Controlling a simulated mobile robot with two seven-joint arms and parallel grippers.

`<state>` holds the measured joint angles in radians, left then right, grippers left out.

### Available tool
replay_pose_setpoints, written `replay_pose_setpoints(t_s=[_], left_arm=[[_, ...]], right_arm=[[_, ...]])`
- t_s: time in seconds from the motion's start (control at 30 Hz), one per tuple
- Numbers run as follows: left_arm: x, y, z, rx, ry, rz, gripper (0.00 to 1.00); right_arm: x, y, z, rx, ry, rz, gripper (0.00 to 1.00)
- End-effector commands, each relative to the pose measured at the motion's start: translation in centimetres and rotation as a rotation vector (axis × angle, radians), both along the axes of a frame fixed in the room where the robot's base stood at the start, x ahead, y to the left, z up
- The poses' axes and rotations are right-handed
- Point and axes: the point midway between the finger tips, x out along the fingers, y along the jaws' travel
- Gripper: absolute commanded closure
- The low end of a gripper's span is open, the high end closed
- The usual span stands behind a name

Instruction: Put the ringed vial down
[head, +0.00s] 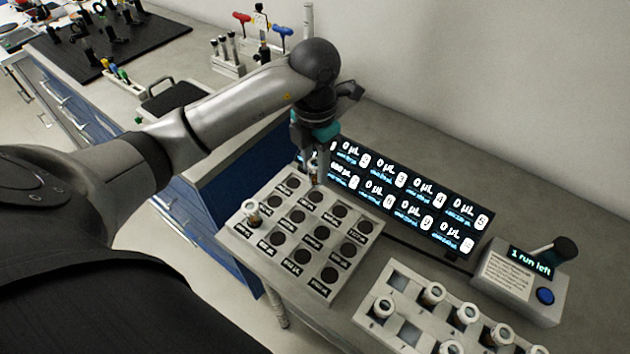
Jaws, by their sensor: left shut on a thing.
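My left gripper (314,152) points down over the back edge of the labelled rack (348,285). It is shut on a small vial (314,172) with an amber-brown tint, held upright. The vial's lower end is close to the rack's back row of holes; I cannot tell whether it touches the rack. A ring on the vial is too small to make out. Another vial (252,212) stands in the rack's left corner hole. The other holes I see are dark and empty. My right gripper is out of view.
A display panel (405,200) reading 0 µL in several cells stands behind the rack. A second rack (430,327) with several capped vials is at the lower right. A box (517,283) with a blue button reads "1 run left". Tools stand at the back left.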

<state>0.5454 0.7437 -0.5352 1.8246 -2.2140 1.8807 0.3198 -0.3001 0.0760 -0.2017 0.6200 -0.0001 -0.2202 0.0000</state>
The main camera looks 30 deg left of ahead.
Motion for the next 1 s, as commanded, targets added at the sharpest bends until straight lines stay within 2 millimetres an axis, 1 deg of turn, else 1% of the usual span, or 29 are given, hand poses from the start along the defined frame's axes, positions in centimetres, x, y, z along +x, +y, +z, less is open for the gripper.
replay_pose_setpoints(t_s=[0.17, 0.4, 0.47, 0.67, 0.8, 0.83, 1.0], left_arm=[[0.0, 0.0, -1.2, 0.0, 0.001, -0.001, 1.0], [-0.1, -0.1, -4.6, -0.001, 0.001, -0.001, 1.0], [0.0, 0.0, -4.9, 0.0, 0.0, -0.001, 1.0], [0.0, 0.0, -4.8, 0.001, -0.001, -0.002, 1.0], [0.0, 0.0, -5.2, 0.001, 0.0, -0.002, 1.0], [0.0, 0.0, -5.2, 0.001, 0.0, -0.002, 0.59], [0.0, 0.0, -5.1, 0.001, 0.0, -0.002, 0.4]], right_arm=[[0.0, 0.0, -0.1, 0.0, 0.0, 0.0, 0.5], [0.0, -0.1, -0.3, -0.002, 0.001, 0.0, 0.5], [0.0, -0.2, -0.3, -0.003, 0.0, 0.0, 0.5], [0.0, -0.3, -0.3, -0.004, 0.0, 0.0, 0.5], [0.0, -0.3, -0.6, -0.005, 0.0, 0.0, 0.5], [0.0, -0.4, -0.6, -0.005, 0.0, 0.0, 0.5], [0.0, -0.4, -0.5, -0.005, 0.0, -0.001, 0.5]])
